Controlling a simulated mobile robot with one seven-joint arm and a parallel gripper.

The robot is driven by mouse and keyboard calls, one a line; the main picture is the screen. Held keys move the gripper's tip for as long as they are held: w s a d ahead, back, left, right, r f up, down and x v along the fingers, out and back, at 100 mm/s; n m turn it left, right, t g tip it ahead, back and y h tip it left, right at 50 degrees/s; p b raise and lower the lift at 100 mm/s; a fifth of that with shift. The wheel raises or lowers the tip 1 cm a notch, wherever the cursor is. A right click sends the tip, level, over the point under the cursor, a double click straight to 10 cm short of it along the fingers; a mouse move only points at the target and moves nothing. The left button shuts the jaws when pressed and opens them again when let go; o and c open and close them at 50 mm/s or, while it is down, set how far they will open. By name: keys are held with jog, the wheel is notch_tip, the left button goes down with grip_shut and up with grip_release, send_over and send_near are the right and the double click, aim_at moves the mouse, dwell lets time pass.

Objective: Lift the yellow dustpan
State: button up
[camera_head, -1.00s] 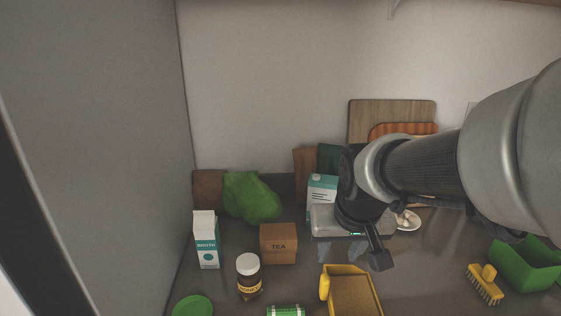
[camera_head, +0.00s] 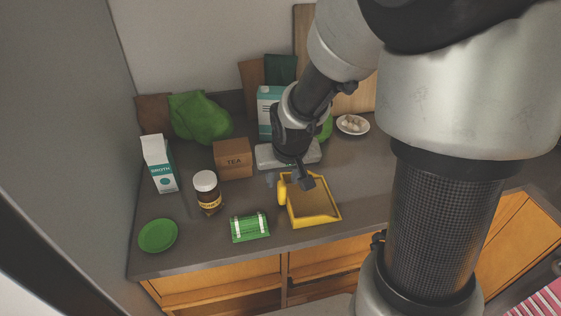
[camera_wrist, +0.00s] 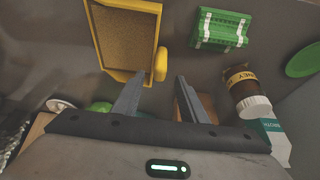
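The yellow dustpan (camera_head: 313,207) lies on the dark counter near its front edge, its short yellow handle at its left side. In the wrist view the dustpan (camera_wrist: 127,40) is at the upper left, with its brownish inner face showing and its handle just beyond the fingertips. My gripper (camera_wrist: 161,77) is open and empty, its fingers pointing at the handle from either side of its line. In the head view my gripper (camera_head: 303,183) is just above the dustpan's back edge, and one finger partly hides it. I cannot tell whether a finger touches the pan.
A grey scale-like slab (camera_head: 270,156) is behind the dustpan.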

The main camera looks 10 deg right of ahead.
aim_at(282, 184)
jog(key=x, duration=0.4)
jog(key=shift+s+f, duration=0.15)
jog(key=shift+f, duration=0.2)
jog(key=shift+c, duration=0.3)
grip_shut()
